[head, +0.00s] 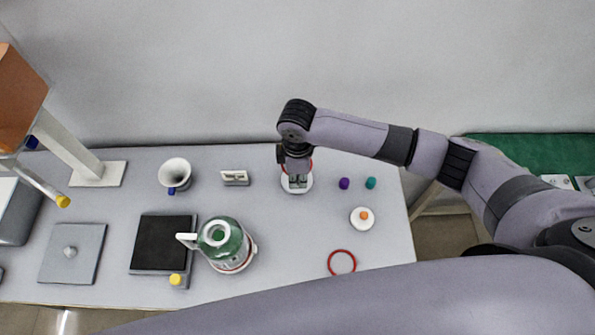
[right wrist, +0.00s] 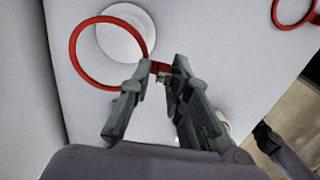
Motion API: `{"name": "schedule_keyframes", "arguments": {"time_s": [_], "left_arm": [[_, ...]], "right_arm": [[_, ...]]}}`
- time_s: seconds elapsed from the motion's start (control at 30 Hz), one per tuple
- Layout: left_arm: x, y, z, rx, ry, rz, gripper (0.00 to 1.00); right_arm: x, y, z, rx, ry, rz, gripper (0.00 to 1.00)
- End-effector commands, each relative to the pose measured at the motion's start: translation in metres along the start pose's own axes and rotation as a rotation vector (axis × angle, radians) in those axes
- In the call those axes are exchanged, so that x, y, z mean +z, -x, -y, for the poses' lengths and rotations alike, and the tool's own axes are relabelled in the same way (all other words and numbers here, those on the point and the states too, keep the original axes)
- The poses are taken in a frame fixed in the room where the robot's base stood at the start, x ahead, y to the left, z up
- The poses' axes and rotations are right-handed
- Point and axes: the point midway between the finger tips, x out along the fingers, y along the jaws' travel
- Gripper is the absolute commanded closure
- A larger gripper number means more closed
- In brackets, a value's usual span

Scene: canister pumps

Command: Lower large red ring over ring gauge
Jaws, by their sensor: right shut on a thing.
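The red ring (right wrist: 73,50) is held by its small tab between the fingertips of my right gripper (right wrist: 160,70). In the head view my right gripper (head: 297,184) points down, and a bit of the held ring (head: 311,165) shows behind it. Below it is a round white piece (head: 303,189), seemingly the ring gauge; it also shows in the right wrist view (right wrist: 125,36). There the ring outline overlaps the white piece but is off-centre to it. The height of the ring above it is hard to tell. My left gripper is not in view.
A second red ring (head: 341,262) lies on the table near the front. A white disc with an orange knob (head: 362,218), a purple knob (head: 344,183) and a teal knob (head: 370,183) stand to the right. A green-and-white canister (head: 228,245) stands to the left.

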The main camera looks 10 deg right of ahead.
Motion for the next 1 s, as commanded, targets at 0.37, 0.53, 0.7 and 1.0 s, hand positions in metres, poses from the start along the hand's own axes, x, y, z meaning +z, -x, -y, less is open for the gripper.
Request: {"name": "schedule_keyframes", "arguments": {"time_s": [0.37,0.53,0.7,1.0], "left_arm": [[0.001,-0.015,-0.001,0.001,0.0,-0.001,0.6],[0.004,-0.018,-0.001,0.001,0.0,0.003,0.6],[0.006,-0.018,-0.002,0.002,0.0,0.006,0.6],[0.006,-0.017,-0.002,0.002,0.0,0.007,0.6]], "right_arm": [[-0.001,-0.037,0.0,0.0,0.001,-0.001,0.97],[-0.001,-0.044,0.0,0.0,0.001,-0.002,0.97],[-0.001,-0.045,0.0,0.0,0.001,-0.002,0.97],[-0.001,-0.045,0.0,0.0,0.001,-0.001,0.97]]}}
